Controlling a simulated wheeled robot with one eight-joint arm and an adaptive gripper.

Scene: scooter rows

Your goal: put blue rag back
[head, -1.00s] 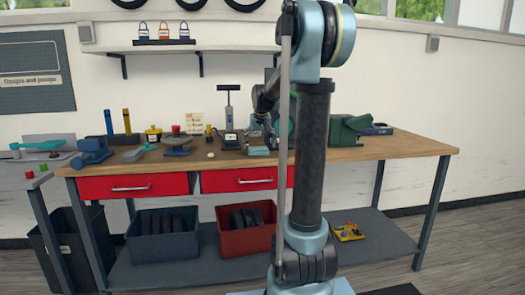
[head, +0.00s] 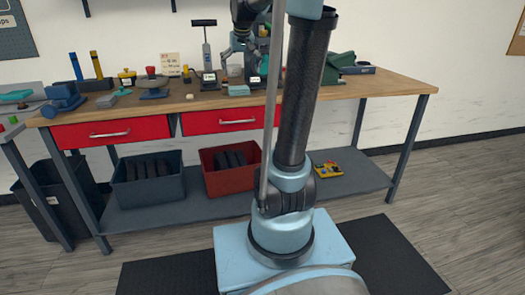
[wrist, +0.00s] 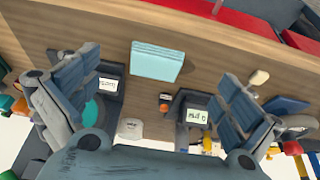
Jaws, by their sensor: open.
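The blue rag (wrist: 158,62) is a light blue folded cloth lying flat on the wooden workbench (wrist: 215,45). In the head view the rag (head: 238,90) lies near the bench's front edge, above the right red drawer. My gripper (head: 242,66) is above the bench, behind the rag in that view. In the wrist view the fingers of my gripper (wrist: 155,73) are spread wide, one on each side of the rag, with nothing between them. The rag is apart from both fingers.
Two scales with displays (wrist: 110,84) (wrist: 194,115) stand near the rag, with a small dark bottle (wrist: 165,102) between them. A tall pump (head: 206,50) stands behind. Blue vise (head: 63,97) and tools fill the left bench. Bins (head: 148,180) (head: 228,168) sit on the lower shelf.

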